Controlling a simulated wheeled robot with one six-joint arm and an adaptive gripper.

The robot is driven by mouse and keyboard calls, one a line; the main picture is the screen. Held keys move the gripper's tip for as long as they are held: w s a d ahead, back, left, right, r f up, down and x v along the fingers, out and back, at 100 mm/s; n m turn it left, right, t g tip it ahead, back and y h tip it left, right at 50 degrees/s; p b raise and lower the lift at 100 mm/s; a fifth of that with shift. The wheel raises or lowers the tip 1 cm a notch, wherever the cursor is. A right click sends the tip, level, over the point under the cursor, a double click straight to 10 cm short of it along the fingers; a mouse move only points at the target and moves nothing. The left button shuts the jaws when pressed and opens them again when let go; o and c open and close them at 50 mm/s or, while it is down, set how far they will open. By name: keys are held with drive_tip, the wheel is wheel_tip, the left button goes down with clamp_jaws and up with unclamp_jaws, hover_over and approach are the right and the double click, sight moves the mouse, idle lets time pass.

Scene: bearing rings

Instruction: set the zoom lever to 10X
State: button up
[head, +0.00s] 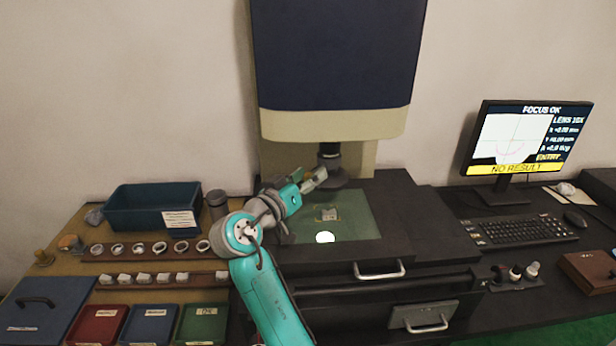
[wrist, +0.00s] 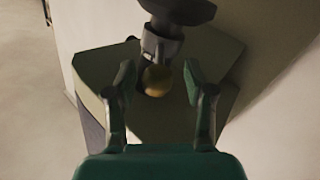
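In the wrist view my gripper (wrist: 158,90) is open, with one finger on each side of a round yellowish knob (wrist: 157,80). Gaps show between the knob and both fingers. The knob sits below a grey cylindrical lens part (wrist: 163,45) and looks like the end of the zoom lever; the lever's setting marks cannot be read. In the head view my gripper (head: 312,182) is beside the dark lens barrel (head: 330,158) under the machine's head. The lever is not clear there. The monitor (head: 525,138) appears to read "LENS 10X" and "FOCUS OK".
The stage glass (head: 355,222) with a small part (head: 328,214) on it lies below my gripper. The machine's cream-edged head (head: 335,124) hangs close above. A blue bin (head: 152,207) and rows of rings stand at left; a keyboard (head: 515,231) lies at right.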

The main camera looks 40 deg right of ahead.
drive_tip(key=v, duration=1.2)
idle(0.4)
